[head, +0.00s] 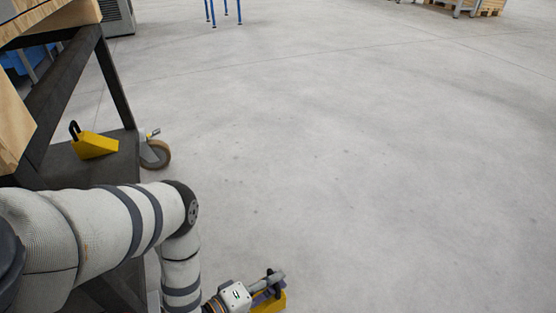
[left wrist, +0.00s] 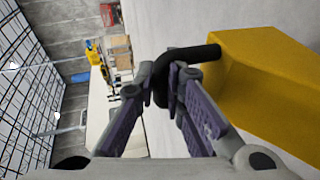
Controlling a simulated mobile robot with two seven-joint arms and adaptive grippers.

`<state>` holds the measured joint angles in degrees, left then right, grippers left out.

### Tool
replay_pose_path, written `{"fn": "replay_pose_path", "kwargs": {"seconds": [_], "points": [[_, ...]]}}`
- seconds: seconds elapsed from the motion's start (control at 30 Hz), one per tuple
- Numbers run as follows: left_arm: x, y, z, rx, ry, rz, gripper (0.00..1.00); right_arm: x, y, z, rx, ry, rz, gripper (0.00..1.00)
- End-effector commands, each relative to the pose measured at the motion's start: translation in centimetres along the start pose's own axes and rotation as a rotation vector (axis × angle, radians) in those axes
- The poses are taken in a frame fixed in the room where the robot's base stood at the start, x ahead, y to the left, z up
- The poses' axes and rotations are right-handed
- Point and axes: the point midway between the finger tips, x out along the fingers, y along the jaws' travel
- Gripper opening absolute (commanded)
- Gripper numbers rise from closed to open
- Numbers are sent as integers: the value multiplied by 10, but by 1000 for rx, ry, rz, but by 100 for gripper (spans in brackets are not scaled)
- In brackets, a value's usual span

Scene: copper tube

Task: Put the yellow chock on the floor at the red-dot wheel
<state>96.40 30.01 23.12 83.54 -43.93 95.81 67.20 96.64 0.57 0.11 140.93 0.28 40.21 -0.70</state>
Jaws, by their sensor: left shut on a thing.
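My left gripper (head: 270,283) is low at the bottom edge of the head view. It is shut on the black handle (left wrist: 205,53) of a yellow chock (left wrist: 265,95), which fills the right side of the left wrist view. In the head view only part of this held chock (head: 277,302) shows below the fingers, close to the floor; I cannot tell whether it touches. A caster wheel (head: 157,153) of the trolley stands farther back on the left. I see no red dot on it. My right gripper is not in view.
A second yellow chock (head: 95,146) with a black handle lies on the trolley's dark lower shelf (head: 126,165). The trolley's frame post (head: 113,80) rises at left, and my arm hides part of the trolley. The grey floor (head: 370,170) to the right is clear.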

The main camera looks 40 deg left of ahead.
Motion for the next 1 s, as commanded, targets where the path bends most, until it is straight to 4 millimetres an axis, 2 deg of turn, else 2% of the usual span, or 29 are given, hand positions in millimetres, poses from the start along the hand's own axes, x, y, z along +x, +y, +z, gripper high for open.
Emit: {"fn": "replay_pose_path", "kwargs": {"seconds": [0.03, 0.27, 0.5, 0.87, 0.9, 1.0], "points": [[6, -6, -3, 1, 1, 2, 0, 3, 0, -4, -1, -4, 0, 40], [19, -18, -10, 1, 1, 3, 0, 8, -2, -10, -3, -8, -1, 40], [26, -44, -9, 1, 0, 3, 0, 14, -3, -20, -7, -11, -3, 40], [26, -47, -8, 1, 0, 3, 0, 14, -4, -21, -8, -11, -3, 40], [26, -49, -8, 1, 0, 0, 12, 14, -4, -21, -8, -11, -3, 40], [26, -48, -8, 1, 0, 0, 30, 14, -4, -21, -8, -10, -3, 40]]}}
